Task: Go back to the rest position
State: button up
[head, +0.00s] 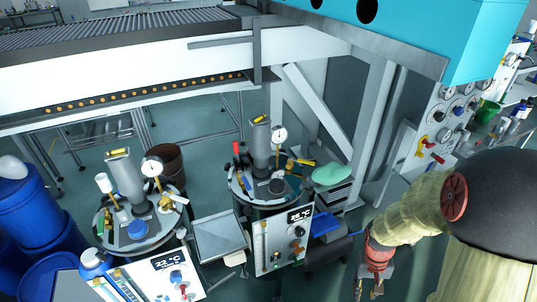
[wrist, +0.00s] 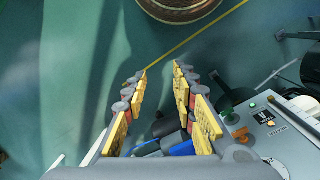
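My gripper (head: 368,289) hangs low at the bottom right of the head view, at the end of my arm. In the wrist view my gripper (wrist: 158,95) shows two rows of yellow pads standing well apart, so it is open. Nothing is held between the pads. Part of a blue thing (wrist: 180,149) shows low between the fingers; I cannot tell how far below them it is. In the head view the gripper is right of a white control panel (head: 272,240) with a temperature display, apart from it.
Two round-lidded vessels (head: 136,229) (head: 262,184) stand left of my gripper. A second panel (head: 165,272) is at the bottom left. A wall panel with knobs (head: 446,122) stands near my arm. In the wrist view, open green floor (wrist: 70,60) lies ahead, with a round brown container (wrist: 180,8).

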jog(key=s+a+r+n+t, duration=0.1)
jog(key=a+r, duration=0.3)
jog(key=r, duration=0.6)
jog(key=s+a+r+n+t+p, duration=0.1)
jog(key=a+r, duration=0.4)
jog(key=r, duration=0.6)
jog(key=s+a+r+n+t, duration=0.1)
jog(key=a+r+t, duration=0.4)
jog(key=r, duration=0.6)
jog(key=shift+s+a+r+y+p, duration=0.15)
jog(key=shift+s+y+p, duration=0.25)
jog(key=shift+s, duration=0.5)
